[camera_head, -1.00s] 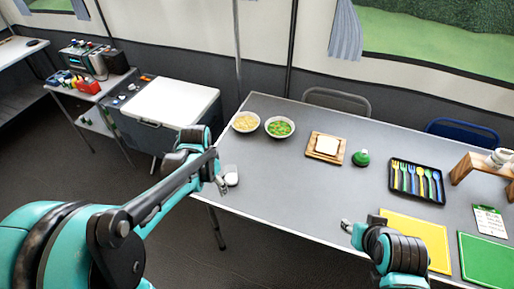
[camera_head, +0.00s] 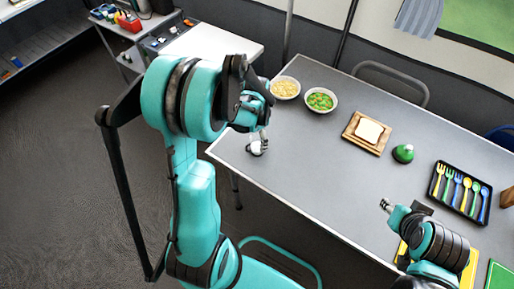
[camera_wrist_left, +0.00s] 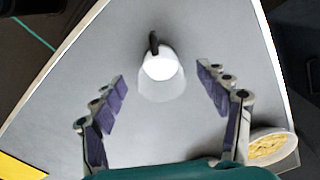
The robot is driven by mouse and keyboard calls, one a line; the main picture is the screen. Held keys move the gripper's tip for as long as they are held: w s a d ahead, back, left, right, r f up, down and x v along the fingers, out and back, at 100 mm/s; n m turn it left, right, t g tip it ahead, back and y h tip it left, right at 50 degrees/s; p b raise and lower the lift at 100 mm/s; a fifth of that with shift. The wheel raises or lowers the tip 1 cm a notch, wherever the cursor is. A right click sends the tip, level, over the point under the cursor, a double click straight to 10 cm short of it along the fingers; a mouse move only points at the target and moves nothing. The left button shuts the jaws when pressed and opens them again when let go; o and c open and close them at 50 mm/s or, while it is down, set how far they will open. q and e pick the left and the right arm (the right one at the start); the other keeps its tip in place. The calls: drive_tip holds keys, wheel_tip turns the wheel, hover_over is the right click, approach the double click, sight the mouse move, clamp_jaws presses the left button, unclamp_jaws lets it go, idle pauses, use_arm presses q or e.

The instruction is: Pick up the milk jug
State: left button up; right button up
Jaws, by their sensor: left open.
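The milk jug (camera_head: 257,149) is a small white vessel near the left end of the grey table. In the left wrist view the jug (camera_wrist_left: 159,68) appears from above, with a dark handle pointing away. My left gripper (camera_wrist_left: 162,73) is open, its two fingers apart on either side of the jug in that view, with no visible contact. In the head view my left gripper (camera_head: 262,130) is over the jug and partly hides it. My right gripper (camera_head: 386,205) is over the table's front edge; its jaw state is unclear.
The table around the jug is mostly clear.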

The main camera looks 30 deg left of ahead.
use_arm(q)
drive_tip(key=shift+f, duration=0.85)
drive_tip(key=shift+r, duration=0.1)
drive_tip(key=shift+c, duration=0.6)
drive_tip(key=c, duration=1.3)
drive_tip(key=shift+r, duration=0.15)
drive_tip(key=shift+r+p, duration=0.45)
drive_tip(key=shift+r, duration=0.3)
drive_tip(key=shift+s+d+r+p, duration=0.45)
drive_tip(key=shift+d+r+p, duration=0.4)
drive_tip(key=shift+d+r, duration=0.9)
drive_tip(key=shift+s+d+r+p, duration=0.4)
drive_tip(key=shift+d+r+p, duration=0.7)
drive_tip(key=shift+d, duration=0.9)
drive_tip(key=shift+s+d+r+p, duration=0.45)
drive_tip(key=shift+d+r+p, duration=0.15)
drive_tip(key=shift+d+r, duration=1.25)
